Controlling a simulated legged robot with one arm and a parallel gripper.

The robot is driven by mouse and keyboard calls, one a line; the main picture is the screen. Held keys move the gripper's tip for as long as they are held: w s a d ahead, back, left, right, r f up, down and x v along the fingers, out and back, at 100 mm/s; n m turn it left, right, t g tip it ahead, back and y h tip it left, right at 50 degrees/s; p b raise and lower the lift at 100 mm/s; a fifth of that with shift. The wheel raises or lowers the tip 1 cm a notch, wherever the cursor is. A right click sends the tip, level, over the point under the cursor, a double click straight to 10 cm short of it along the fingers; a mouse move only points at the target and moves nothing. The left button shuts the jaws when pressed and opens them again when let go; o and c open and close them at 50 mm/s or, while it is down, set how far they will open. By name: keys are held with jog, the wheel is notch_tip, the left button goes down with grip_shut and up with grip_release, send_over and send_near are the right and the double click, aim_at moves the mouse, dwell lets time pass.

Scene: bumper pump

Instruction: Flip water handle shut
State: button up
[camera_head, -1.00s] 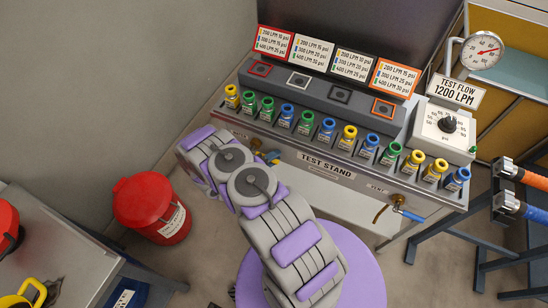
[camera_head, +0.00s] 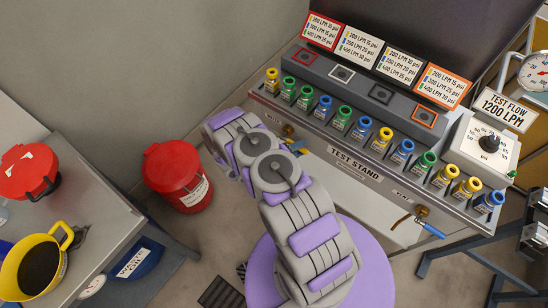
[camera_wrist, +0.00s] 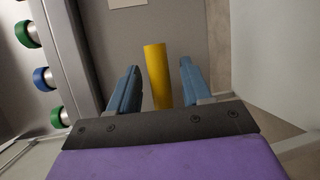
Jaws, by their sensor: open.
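The water handle is a straight yellow bar. In the wrist view the yellow handle (camera_wrist: 155,75) stands upright in the picture between my two blue-grey fingers, with a gap on each side. My gripper (camera_wrist: 154,85) is open around it, and neither finger appears to touch it. In the head view only a small yellow piece of the handle (camera_head: 287,130) shows at the left end of the test stand's front, below a partly hidden label. My arm covers most of that area and hides most of the gripper there.
The test stand (camera_head: 356,166) carries several coloured bottles along its front edge. A blue vent handle (camera_head: 432,230) sits to its right. A red bin (camera_head: 178,178) stands on the floor at left, near a grey table (camera_head: 100,225) with a yellow pot (camera_head: 35,268).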

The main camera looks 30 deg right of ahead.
jog(key=a+r+p, duration=0.2)
jog(key=a, duration=1.2)
jog(key=shift+a+r, duration=0.3)
jog(key=shift+a, duration=0.05)
jog(key=shift+w, duration=0.15)
